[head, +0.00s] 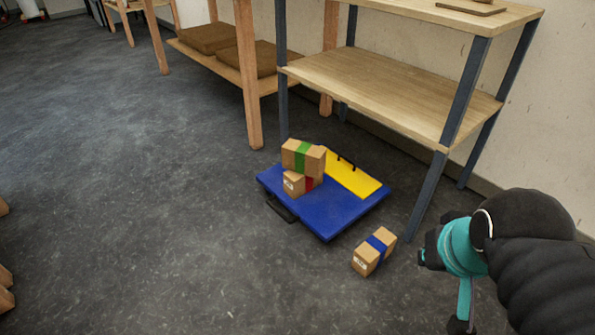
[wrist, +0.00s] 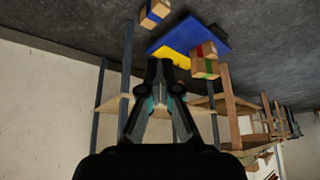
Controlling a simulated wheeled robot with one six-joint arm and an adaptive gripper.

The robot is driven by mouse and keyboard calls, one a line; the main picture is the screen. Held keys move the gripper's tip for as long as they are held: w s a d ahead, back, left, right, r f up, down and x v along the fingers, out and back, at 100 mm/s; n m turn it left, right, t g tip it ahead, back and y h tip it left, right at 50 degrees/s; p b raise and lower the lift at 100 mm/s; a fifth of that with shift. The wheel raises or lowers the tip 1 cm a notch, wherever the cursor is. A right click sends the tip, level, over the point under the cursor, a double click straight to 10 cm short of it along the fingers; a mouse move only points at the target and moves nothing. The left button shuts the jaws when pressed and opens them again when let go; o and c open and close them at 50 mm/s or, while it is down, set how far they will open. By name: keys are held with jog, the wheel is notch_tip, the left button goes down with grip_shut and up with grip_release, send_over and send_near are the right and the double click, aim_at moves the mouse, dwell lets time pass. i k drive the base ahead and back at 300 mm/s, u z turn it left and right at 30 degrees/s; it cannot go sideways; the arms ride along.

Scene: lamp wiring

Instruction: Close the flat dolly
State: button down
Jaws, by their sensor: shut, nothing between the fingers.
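The flat dolly (head: 312,212) lies on the grey floor in front of the shelf, with a blue deck, a yellow panel (head: 352,174) at its back right and a black handle (head: 281,208) at its front left edge. The dolly also shows upside down in the wrist view (wrist: 190,42). My gripper (wrist: 160,70) is shut and empty, apart from the dolly. My arm stands at the right in the head view.
A box with blue tape (head: 374,251) lies on the floor right of the dolly. A wooden shelf with dark metal legs (head: 395,95) stands close behind the dolly. A wooden rack with brown cushions (head: 250,58) stands further left.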

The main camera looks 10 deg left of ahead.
aim_at(327, 209)
jog(key=u, duration=0.1)
jog(key=i, duration=1)
